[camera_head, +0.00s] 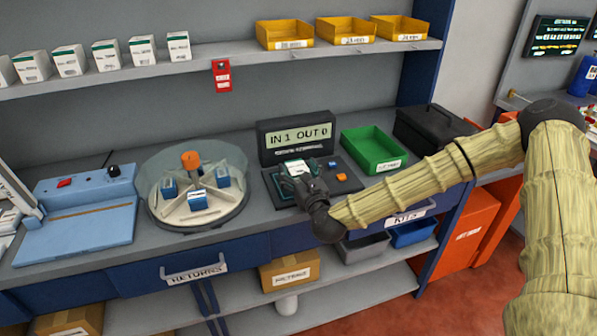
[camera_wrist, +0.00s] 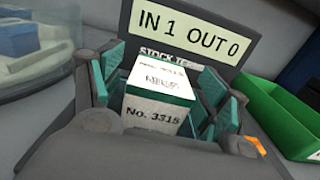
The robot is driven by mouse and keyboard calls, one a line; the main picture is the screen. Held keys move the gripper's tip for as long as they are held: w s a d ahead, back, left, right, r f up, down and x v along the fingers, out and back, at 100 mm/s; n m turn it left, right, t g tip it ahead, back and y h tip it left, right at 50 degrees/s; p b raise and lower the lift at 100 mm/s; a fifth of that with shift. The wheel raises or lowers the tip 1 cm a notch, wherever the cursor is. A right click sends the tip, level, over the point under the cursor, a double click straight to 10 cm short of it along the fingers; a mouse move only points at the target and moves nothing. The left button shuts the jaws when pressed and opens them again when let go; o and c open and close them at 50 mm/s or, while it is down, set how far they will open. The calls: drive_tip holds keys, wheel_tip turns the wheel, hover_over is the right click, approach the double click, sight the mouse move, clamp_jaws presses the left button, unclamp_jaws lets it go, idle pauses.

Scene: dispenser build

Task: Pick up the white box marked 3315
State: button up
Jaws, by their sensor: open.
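The white box (camera_wrist: 160,82) with a green band reads "No. 3315" in the wrist view. It stands on the dark stock terminal (camera_head: 330,189) in front of its display, and its pale top shows in the head view (camera_head: 297,166). My gripper (camera_wrist: 154,88) is open, with its teal-padded fingers on both sides of the box. The gripper also shows in the head view (camera_head: 298,176), over the terminal. Whether the pads touch the box, I cannot tell. The box's lower part is hidden by my gripper.
The display (camera_head: 296,139) behind the box reads "IN 1 OUT 0". A green bin (camera_head: 374,150) stands to the right. A round carousel (camera_head: 197,188) with blue boxes stands left. A shelf (camera_head: 230,66) above bears several white boxes and yellow bins.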

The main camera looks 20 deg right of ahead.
sight(298, 167)
drive_tip(key=shift+w, duration=0.3)
drive_tip(key=shift+c, duration=0.2)
drive_tip(key=c, duration=1.3)
drive_tip(key=shift+r, duration=0.5)
wheel_tip(298, 167, up, 2)
drive_tip(key=shift+r+b, duration=0.1)
drive_tip(key=shift+b, duration=0.6)
drive_tip(key=s+a+r+p, duration=0.1)
drive_tip(key=s+r+p, duration=0.1)
drive_tip(key=s, duration=1.3)
drive_tip(key=shift+s+p, duration=0.4)
drive_tip(key=shift+p, duration=0.3)
